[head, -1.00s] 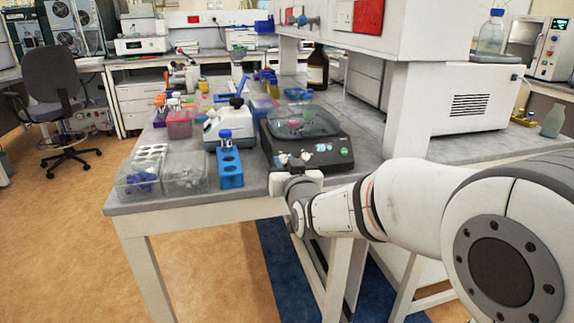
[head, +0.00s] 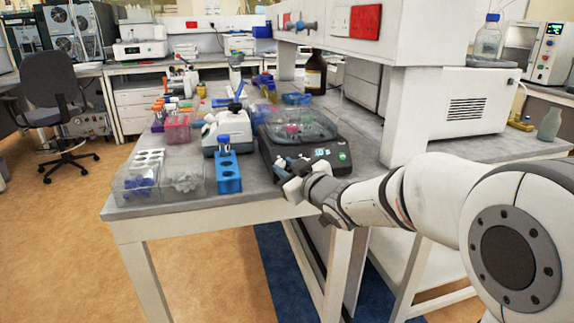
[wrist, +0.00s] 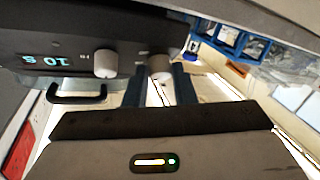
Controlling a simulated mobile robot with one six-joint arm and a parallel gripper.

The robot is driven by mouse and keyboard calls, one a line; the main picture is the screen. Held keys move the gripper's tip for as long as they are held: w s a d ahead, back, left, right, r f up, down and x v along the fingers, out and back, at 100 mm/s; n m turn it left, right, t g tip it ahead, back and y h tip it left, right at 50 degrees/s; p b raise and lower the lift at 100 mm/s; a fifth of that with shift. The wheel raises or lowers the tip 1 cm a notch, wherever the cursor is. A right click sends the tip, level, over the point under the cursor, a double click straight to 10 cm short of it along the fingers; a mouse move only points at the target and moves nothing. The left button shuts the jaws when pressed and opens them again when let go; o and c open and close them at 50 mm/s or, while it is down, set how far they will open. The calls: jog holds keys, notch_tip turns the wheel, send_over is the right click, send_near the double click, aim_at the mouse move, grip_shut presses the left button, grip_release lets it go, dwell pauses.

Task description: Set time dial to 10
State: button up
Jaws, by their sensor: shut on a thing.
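The dark shaker-like device (head: 264,142) stands at the table's front, under a clear cover. Two round pale dials sit beside the display on the front face. The nearer dial (wrist: 105,63) is free. My gripper (head: 284,172) is shut on the farther dial (wrist: 159,66), with a dark finger on each side of it in the wrist view. The dial's label is not readable, and my gripper partly hides the dials in the head view.
A blue tube rack (head: 228,172) stands close left of the device, with clear boxes (head: 183,183) beyond it. A white instrument (head: 220,127) is behind the rack. A shelf post (head: 407,115) stands at the right. The table's front edge is just below my gripper.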

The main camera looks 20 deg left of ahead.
jog(key=n+g+p, duration=0.1)
jog(key=n+p, duration=0.2)
jog(key=r+n+g+p, duration=0.1)
jog(key=shift+w+d+g+y, duration=0.2)
jog(key=shift+w+g+y, duration=0.1)
jog(key=shift+w+y, duration=0.1)
jog(key=n+g+p, duration=0.1)
jog(key=n+p, duration=0.2)
jog(key=shift+g+p, duration=0.3)
jog(key=shift+f+n, duration=0.1)
jog(key=shift+n, duration=0.3)
jog(key=o, duration=1)
jog(key=shift+f, duration=0.1)
jog(key=shift+p+v, duration=0.45)
jog(key=shift+v, duration=3.45)
jog(key=shift+w, duration=0.1)
